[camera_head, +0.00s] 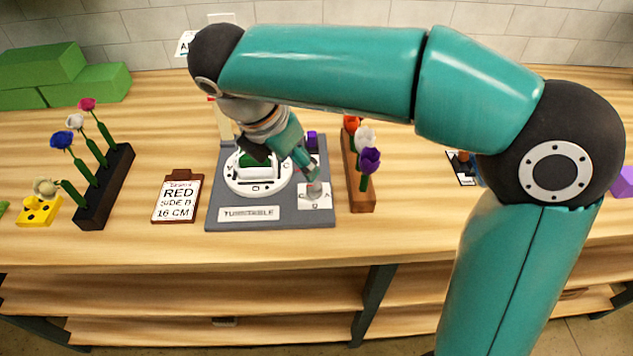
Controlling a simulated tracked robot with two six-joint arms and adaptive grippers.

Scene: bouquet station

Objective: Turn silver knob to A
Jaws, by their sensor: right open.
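The silver knob (314,188) stands on a white label plate (318,204) at the front right of the grey turntable base (290,218). Letters are printed around it; an A seems to be at its right, and its pointing direction is too small to tell. My right gripper (302,166) is open, angled down over the base, with a fingertip right at the knob's top. Whether it touches the knob cannot be told. My left gripper is not in view.
The white round turntable (260,186) with green foam lies left of the knob. A wooden flower rack (360,190) stands close to the right. A clipboard (177,198) reading RED, SIDE B, 16 CM and a black flower rack (105,190) are at left.

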